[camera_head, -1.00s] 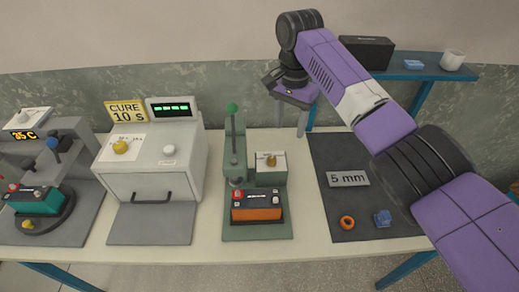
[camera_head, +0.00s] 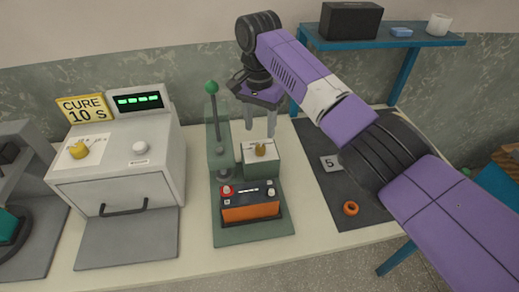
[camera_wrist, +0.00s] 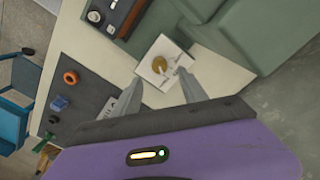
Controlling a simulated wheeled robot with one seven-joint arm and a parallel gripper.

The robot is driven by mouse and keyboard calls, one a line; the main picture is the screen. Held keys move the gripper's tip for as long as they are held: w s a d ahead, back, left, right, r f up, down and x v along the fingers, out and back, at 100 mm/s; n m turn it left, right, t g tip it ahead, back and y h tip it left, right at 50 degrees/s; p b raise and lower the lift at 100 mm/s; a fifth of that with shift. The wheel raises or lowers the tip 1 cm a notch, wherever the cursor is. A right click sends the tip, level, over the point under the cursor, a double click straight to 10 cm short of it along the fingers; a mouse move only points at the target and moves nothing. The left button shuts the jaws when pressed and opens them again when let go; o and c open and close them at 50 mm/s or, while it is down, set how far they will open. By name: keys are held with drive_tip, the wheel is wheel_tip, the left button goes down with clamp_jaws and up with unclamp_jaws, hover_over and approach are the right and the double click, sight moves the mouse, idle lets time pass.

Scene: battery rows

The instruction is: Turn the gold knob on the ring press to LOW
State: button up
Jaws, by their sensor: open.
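The ring press (camera_head: 221,152) is a green stand with a green-knobbed lever, and an orange and black battery (camera_head: 250,203) sits on its base. The gold knob (camera_head: 261,149) is on a white dial plate on the press's small box. It also shows in the wrist view (camera_wrist: 186,64), with small lettering on the plate too blurred to read. My gripper (camera_head: 260,135) is open and empty, pointing down just above and behind the gold knob. In the wrist view its two fingers (camera_wrist: 160,78) reach toward the plate, apart from the knob.
A white curing oven (camera_head: 120,165) with its own gold knob stands left of the press. A dark mat (camera_head: 335,200) on the right holds an orange ring (camera_head: 350,208) and a number plate (camera_head: 330,163). A blue shelf (camera_head: 380,42) is behind my arm.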

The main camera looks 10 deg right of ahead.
sight(260, 147)
wheel_tip(260, 147, down, 8)
drive_tip(key=shift+r+p, duration=0.25)
drive_tip(key=shift+p, duration=0.1)
drive_tip(key=shift+c, duration=0.2)
clamp_jaws()
